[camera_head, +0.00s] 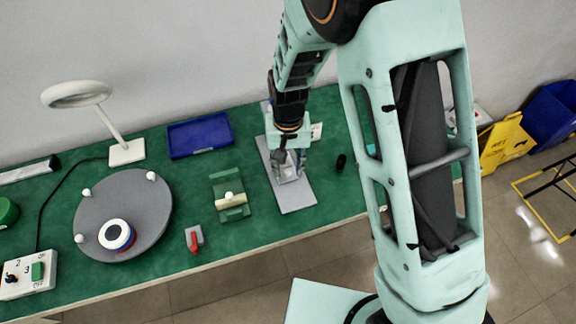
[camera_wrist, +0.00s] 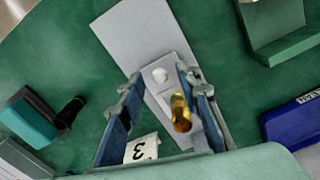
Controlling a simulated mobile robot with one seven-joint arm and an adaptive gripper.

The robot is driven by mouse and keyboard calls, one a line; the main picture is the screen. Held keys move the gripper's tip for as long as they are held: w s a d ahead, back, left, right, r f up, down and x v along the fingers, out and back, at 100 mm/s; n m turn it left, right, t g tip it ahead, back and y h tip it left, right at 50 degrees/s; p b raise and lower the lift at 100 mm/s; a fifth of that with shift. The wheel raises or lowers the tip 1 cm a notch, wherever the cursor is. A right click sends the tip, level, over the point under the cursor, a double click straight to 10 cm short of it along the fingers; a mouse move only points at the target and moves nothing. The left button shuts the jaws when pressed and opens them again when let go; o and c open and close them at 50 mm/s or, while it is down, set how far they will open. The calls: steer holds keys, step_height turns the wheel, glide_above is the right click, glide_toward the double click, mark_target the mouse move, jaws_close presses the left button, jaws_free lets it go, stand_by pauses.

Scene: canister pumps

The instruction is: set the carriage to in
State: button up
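The carriage appears to be the light grey block (camera_wrist: 168,92) with a white knob (camera_wrist: 160,75) and a brass cylinder (camera_wrist: 180,113), on a long grey plate (camera_wrist: 140,30). The plate also shows in the head view (camera_head: 297,201), where my gripper hides most of the block. My gripper (camera_head: 289,168) is over the plate. In the wrist view, my gripper (camera_wrist: 160,76) has its two blue fingers apart, one on each side of the white knob. I cannot tell whether either finger touches it. A white card marked 3 (camera_wrist: 141,149) shows between the fingers.
A green holder with a white ball (camera_head: 231,197) and a blue tray (camera_head: 200,135) stand left of the plate. Farther left are a red-handled switch (camera_head: 194,239), a grey disc (camera_head: 140,200) and a lamp (camera_head: 126,153). A small black item (camera_head: 341,162) lies right.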

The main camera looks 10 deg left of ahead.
mark_target(288, 172)
step_height(288, 172, up, 12)
stand_by(0.4)
steer(key=shift+f, duration=0.1)
